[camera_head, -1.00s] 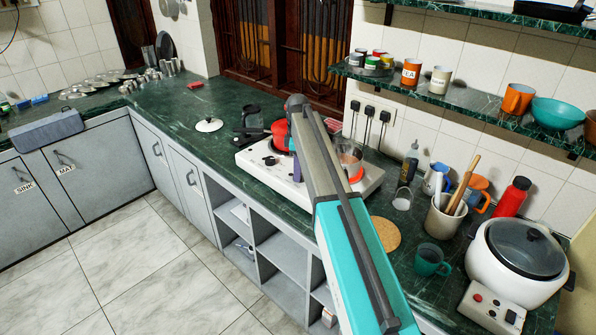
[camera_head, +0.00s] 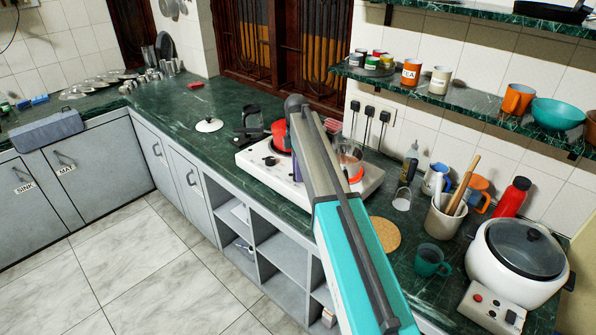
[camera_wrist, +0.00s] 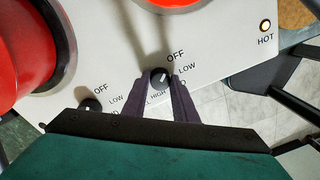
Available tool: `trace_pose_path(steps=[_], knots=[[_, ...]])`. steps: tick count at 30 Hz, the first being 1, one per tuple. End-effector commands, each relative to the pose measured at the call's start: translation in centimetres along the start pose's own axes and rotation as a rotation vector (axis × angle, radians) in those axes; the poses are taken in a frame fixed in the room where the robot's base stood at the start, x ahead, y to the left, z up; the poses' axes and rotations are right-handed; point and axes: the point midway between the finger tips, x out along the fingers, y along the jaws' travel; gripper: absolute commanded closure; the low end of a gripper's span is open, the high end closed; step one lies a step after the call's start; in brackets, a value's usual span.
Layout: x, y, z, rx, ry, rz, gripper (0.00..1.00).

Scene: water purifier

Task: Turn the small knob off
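The white stove (camera_head: 262,161) stands on the green counter, and its panel (camera_wrist: 225,40) fills much of the wrist view. Two round dark knobs show there: one at the centre (camera_wrist: 160,77) and one at the lower left (camera_wrist: 90,105), each with OFF and LOW printed beside it. My gripper (camera_wrist: 160,80) has its two dark fingers on either side of the centre knob, with no clear gap seen. That knob's pale mark points up and slightly right, roughly towards OFF.
A red pot (camera_head: 280,135) sits on the stove's left burner, close to my arm. A glass pot (camera_head: 349,155) is on the right burner. In the wrist view an orange HOT light (camera_wrist: 265,25) is at the panel's right. The floor in front is clear.

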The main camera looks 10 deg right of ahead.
Motion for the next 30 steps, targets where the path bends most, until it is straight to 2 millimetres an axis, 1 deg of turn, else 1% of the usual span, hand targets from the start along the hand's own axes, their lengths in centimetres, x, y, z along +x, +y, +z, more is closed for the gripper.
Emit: trace_pose_path(steps=[1,3,13,17,23,30], knots=[[-0.1,0.1,0.0,-0.001,-0.001,0.004,0.68],[-0.1,0.1,0.0,-0.001,-0.001,0.003,0.56],[-0.1,0.1,0.0,0.000,0.000,0.001,0.56],[-0.4,0.1,0.0,0.000,0.000,0.002,0.56],[-1.9,0.1,0.0,0.000,0.000,0.002,0.56],[-5.0,0.2,0.0,0.000,0.000,0.004,0.56]])
